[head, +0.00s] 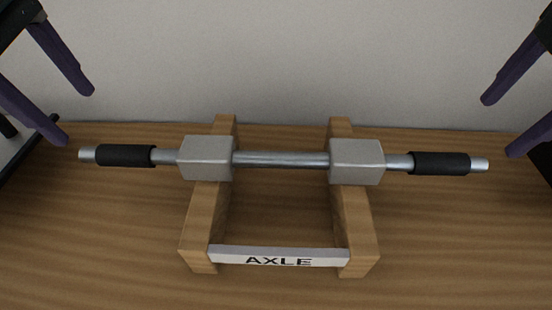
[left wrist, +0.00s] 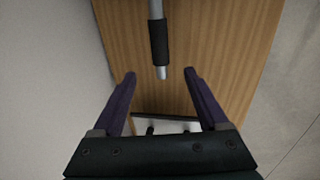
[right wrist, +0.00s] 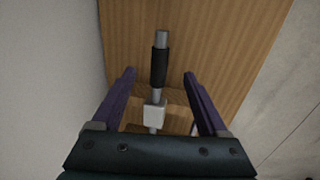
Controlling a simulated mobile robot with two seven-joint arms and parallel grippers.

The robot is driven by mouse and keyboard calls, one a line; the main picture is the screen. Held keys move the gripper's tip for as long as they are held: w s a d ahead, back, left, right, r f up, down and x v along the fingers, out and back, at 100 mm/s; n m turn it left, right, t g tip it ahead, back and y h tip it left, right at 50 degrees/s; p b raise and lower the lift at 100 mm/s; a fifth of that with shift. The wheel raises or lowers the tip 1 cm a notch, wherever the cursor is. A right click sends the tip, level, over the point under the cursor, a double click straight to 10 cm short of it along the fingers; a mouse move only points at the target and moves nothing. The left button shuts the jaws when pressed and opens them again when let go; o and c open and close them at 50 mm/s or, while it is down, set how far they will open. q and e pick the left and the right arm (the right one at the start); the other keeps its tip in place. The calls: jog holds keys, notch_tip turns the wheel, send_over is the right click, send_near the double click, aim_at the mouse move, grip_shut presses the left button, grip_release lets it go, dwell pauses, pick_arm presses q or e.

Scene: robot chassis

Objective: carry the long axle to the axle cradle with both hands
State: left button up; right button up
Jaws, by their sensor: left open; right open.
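The long axle (head: 281,159) is a metal bar with two grey blocks and a black grip near each end. It lies level across the wooden axle cradle (head: 203,228), whose front plate reads AXLE. The blocks sit on the two cradle rails. My left gripper (head: 80,118) is open and empty, just off the axle's left end; the left grip (left wrist: 159,42) shows ahead of its fingers in the left wrist view. My right gripper (head: 496,127) is open and empty near the right end; the right grip (right wrist: 160,66) shows beyond its fingers in the right wrist view.
The cradle stands on a wooden table (head: 90,235) with clear surface on both sides. A plain grey wall (head: 280,60) rises close behind it. A dark-edged white item (head: 25,148) is partly visible at the left edge.

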aim_at(109, 149)
pick_arm(q)
jog(key=f, duration=0.3)
jog(key=w+f, duration=0.1)
jog(key=f, duration=0.2)
jog(key=w+f, duration=0.1)
jog(key=f, duration=0.2)
jog(key=shift+f, duration=0.4)
pick_arm(e)
jog(key=f, duration=0.3)
jog(key=w+f, duration=0.1)
jog(key=f, duration=0.2)
jog(key=w+f, duration=0.1)
jog(key=f, duration=0.2)
jog(key=shift+f, duration=0.4)
pick_arm(q)
jog(key=shift+c, duration=0.4)
pick_arm(e)
jog(key=shift+c, duration=0.4)
pick_arm(q)
grip_shut()
pick_arm(e)
grip_shut()
